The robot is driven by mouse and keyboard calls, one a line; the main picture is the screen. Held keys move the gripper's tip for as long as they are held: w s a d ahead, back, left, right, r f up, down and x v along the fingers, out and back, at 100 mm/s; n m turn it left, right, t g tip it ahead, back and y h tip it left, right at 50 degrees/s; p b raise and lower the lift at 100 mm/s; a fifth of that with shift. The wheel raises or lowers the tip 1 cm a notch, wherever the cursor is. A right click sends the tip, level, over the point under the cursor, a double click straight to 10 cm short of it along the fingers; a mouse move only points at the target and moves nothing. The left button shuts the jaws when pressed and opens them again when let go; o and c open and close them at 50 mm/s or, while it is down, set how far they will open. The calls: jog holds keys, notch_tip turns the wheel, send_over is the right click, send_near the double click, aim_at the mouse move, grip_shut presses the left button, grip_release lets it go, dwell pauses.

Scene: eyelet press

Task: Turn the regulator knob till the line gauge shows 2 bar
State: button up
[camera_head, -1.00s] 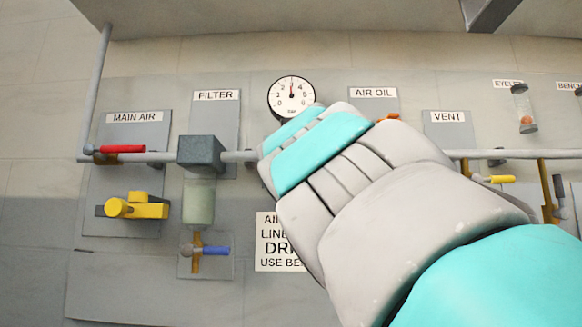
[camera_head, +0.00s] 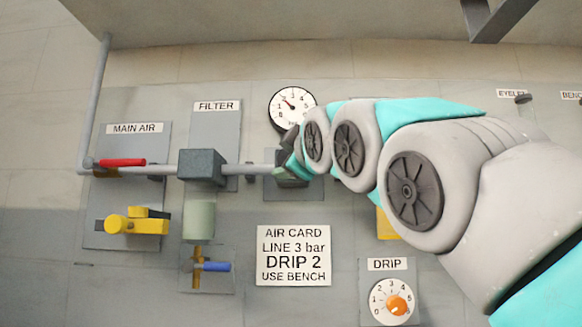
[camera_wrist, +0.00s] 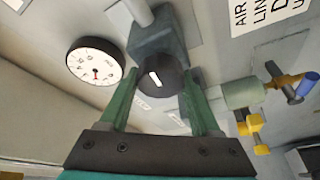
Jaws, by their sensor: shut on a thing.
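The line gauge (camera_head: 292,109) is a round white dial above the pipe. Its needle points up and left, close to the 2 mark. It also shows, turned round, in the wrist view (camera_wrist: 95,62). The regulator knob (camera_wrist: 168,84) is dark and round with a white mark, on the front of a blue-grey regulator body (camera_wrist: 160,44). My gripper (camera_wrist: 161,87) has its green fingers on both sides of the knob, shut on it. In the head view my gripper (camera_head: 290,172) is at the pipe below the gauge, and the knob is hidden there.
A card (camera_head: 293,256) reads line 3 bar, drip 2. The red main air lever (camera_head: 122,162), filter block (camera_head: 202,167), yellow valve (camera_head: 137,225) and blue drain lever (camera_head: 215,266) are to the left. An orange drip dial (camera_head: 397,305) is below my arm.

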jog(key=shift+a+f+n, duration=0.1)
jog(key=shift+f+n, duration=0.05)
jog(key=shift+n, duration=0.45)
jog(key=shift+g, duration=0.3)
jog(key=o, duration=1.4)
jog(key=shift+c, duration=0.2)
jog(key=b+v, duration=0.1)
jog(key=v, duration=0.6)
jog(key=shift+s, duration=0.4)
